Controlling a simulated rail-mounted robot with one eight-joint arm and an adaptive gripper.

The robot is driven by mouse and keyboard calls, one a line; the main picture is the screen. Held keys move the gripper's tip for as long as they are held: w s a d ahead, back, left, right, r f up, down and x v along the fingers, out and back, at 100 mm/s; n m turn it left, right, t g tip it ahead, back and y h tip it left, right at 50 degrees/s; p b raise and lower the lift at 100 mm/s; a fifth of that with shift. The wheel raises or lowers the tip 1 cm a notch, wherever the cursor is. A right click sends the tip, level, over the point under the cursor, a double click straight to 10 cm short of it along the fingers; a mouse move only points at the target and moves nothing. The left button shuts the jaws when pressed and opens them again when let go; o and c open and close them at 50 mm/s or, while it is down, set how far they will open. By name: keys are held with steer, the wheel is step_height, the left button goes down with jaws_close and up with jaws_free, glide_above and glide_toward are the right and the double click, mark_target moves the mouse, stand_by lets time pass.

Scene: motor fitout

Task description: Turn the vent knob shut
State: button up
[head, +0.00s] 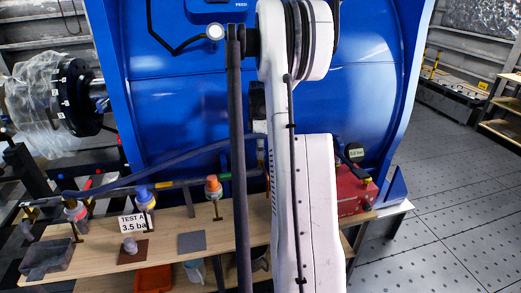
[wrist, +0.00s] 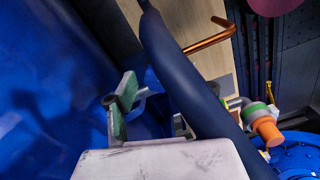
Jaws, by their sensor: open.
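An orange knob (head: 213,184) stands upright on the pipe run above the wooden bench in the head view. An orange knob with a green band (wrist: 265,125) shows at the right in the wrist view. A blue knob (head: 144,195) and a grey, pinkish knob (head: 73,207) stand farther left on the same run. I cannot tell which is the vent knob. My gripper (wrist: 152,105) is open, left of the orange knob and apart from it; a dark hose crosses in front of its right finger. Nothing is visibly held. In the head view my arm hides the gripper.
A dark hose (wrist: 190,75) crosses close to my gripper. A bent copper pipe (wrist: 208,39) lies beyond it. A big blue housing (head: 180,100) fills the back. The bench (head: 190,238) carries a "TEST A" sign (head: 132,223). A red box (head: 350,190) stands at right.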

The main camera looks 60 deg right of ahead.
steer(key=c, duration=1.1)
steer(key=shift+m+b, duration=0.3)
steer(key=shift+f+m+b, duration=0.1)
steer(key=shift+m+b, duration=0.6)
steer(key=shift+m, duration=0.3)
steer(key=m+b, duration=0.2)
steer(key=m, duration=0.2)
steer(key=shift+b, duration=0.3)
steer(key=m+b, duration=0.1)
steer(key=m, duration=0.3)
steer(key=shift+m+b, duration=0.35)
steer(key=shift+m, duration=0.05)
steer(key=shift+m+b, duration=0.45)
steer(key=shift+m, duration=1.15)
